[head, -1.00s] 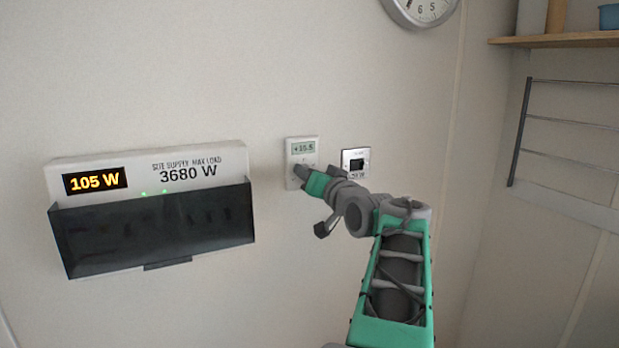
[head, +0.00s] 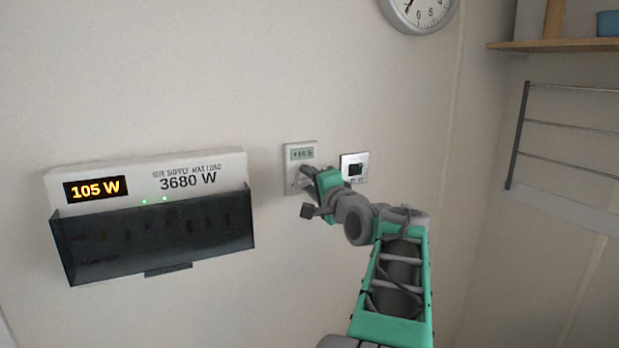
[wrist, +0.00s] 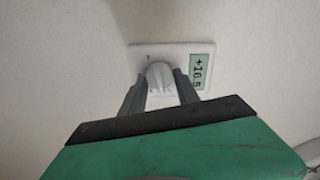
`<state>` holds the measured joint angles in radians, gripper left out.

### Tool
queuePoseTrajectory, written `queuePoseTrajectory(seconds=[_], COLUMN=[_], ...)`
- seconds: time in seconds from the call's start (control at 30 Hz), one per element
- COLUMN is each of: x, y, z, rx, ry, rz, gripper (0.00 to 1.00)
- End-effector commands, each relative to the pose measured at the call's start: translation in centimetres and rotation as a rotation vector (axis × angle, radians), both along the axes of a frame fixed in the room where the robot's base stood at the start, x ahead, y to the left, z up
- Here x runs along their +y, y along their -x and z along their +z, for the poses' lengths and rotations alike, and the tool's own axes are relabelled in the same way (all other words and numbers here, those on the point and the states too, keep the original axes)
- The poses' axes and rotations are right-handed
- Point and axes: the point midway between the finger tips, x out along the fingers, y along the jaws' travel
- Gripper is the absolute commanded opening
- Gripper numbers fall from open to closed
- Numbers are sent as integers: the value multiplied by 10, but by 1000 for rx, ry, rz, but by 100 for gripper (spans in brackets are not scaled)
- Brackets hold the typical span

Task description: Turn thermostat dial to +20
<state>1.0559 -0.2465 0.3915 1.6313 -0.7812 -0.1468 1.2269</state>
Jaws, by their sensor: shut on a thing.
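The thermostat (head: 301,152) is a small white panel on the wall with a grey-green display at its top. The display appears to read about +16.5. In the wrist view the thermostat (wrist: 140,52) appears turned on its side, with the display at the right. Its white dial (wrist: 158,76) sits between the two dark fingers of my gripper (wrist: 160,86). My gripper is shut on the dial. In the head view my gripper (head: 304,179) covers the dial and the lower part of the panel, and it looks rolled.
A white switch plate (head: 354,160) with a black centre is just right of the thermostat, close to my wrist. A power meter box (head: 150,215) reading 105 W is on the wall at left. A clock (head: 420,12), a shelf (head: 560,41) and a rail rack (head: 518,135) are at right.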

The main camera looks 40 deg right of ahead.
Motion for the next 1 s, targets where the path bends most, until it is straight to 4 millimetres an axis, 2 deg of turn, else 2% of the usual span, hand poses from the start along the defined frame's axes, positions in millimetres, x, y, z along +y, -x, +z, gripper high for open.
queuePoseTrajectory(seconds=[0.6, 1.0], x=[0, 0], y=[0, 0], z=[1, -2], rx=[-153, -200], ry=[-521, -679], rz=[-1, -1], gripper=[0, 0])
